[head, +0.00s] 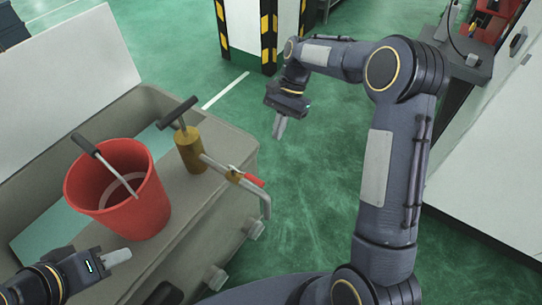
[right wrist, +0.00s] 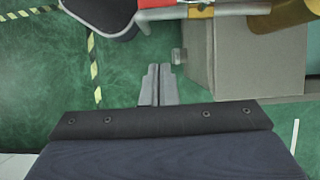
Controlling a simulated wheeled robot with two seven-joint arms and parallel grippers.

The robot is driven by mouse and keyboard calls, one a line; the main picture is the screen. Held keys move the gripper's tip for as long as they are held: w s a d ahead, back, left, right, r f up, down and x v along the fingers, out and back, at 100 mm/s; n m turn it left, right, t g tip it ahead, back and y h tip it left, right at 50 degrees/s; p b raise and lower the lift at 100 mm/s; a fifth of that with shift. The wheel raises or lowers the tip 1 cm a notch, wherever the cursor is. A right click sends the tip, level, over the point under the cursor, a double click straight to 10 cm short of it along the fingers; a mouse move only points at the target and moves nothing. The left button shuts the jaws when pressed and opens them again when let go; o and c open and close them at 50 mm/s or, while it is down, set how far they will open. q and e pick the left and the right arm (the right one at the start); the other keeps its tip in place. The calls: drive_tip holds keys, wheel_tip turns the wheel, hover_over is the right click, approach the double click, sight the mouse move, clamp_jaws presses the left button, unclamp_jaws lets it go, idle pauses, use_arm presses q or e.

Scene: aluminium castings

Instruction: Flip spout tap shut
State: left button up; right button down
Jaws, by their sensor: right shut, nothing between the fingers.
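The spout tap (head: 233,178) sits on a pipe that runs right from a brass valve body (head: 188,148) and bends down at its end. Its small red lever (head: 254,180) lies roughly along the pipe. In the right wrist view the red lever (right wrist: 158,4) and pipe (right wrist: 232,9) show at the top edge, partly cut off. My right gripper (head: 279,127) is in the air beyond and right of the tap, apart from it. Its fingers (right wrist: 158,84) are shut and empty. My left gripper (head: 119,256) is low at the left, in front of the bucket; its finger gap is unclear.
A red bucket (head: 150,206) with a grey-handled tool stands on the grey machine housing (head: 200,196), left of the brass body. A dark T-handle (head: 179,113) tops the brass body. A striped pillar (head: 268,40) stands behind. Green floor right of the housing is clear.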

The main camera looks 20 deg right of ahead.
sight(246, 175)
drive_tip(key=shift+w+f, duration=0.1)
drive_tip(key=shift+f, duration=0.05)
drive_tip(key=s+a+f, duration=0.5)
drive_tip(key=a+f, duration=0.1)
drive_tip(key=f, duration=0.2)
drive_tip(key=shift+a+p, duration=0.35)
drive_tip(key=shift+p, duration=0.1)
drive_tip(key=shift+s, duration=0.1)
drive_tip(key=shift+s, duration=0.1)
idle(0.3)
drive_tip(key=shift+s+a+m, duration=0.15)
drive_tip(key=shift+m, duration=0.25)
